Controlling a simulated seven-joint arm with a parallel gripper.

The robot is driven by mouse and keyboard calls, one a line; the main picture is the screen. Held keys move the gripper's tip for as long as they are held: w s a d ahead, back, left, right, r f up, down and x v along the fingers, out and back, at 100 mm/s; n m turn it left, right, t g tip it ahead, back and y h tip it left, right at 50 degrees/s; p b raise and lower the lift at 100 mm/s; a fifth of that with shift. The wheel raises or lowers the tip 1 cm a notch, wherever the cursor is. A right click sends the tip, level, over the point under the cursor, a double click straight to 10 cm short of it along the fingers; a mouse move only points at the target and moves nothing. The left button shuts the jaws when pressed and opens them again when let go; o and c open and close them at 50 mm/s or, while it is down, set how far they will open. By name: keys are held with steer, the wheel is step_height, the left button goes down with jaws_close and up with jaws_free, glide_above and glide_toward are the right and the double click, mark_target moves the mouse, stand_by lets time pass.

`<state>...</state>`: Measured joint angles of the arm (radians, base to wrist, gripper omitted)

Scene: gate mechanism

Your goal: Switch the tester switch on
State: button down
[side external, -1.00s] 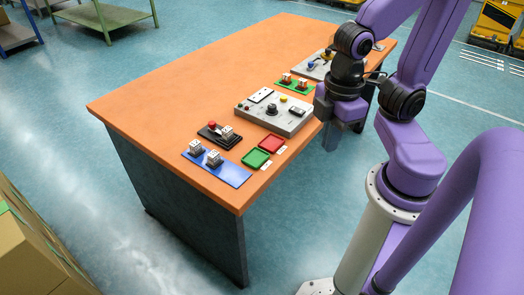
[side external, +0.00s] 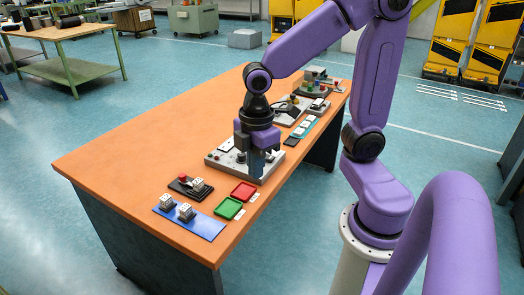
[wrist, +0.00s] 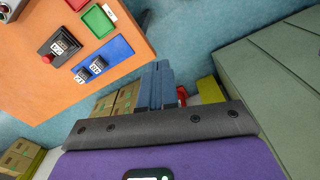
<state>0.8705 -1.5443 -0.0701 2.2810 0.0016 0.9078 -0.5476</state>
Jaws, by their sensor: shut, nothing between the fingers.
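A grey tester panel (side external: 218,163) lies mid-table in the side view, with a knob and small fittings on it. My gripper (side external: 257,172) is shut and empty, in front of the panel's right part and hiding it. I cannot tell whether it touches the panel. No separate tester switch can be made out. In the wrist view my shut fingers (wrist: 158,68) show against the floor beyond the table edge. A black unit with a red knob (side external: 190,187) stands nearer on the table; it also shows in the wrist view (wrist: 60,43).
A blue plate (side external: 205,228) with two small blocks lies at the near end. A green tray (side external: 228,208) and a red tray (side external: 243,191) lie by the right edge. More panels (side external: 290,113) stand farther along. The table's left side (side external: 130,160) is clear.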

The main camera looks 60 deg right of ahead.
steer(key=w+d+f+n, duration=0.2)
steer(key=w+d+f, duration=0.1)
steer(key=w+d, duration=1.15)
steer(key=w+d+f+n, duration=0.1)
steer(key=d+f, duration=0.1)
steer(key=d, duration=0.8)
steer(key=w+d+f+n, duration=0.1)
steer(key=w+d+f, duration=0.1)
steer(key=d, duration=0.7)
steer(key=shift+d, duration=0.4)
steer(key=shift+f, duration=0.15)
step_height(320, 180, down, 14)
steer(key=shift+r, duration=0.1)
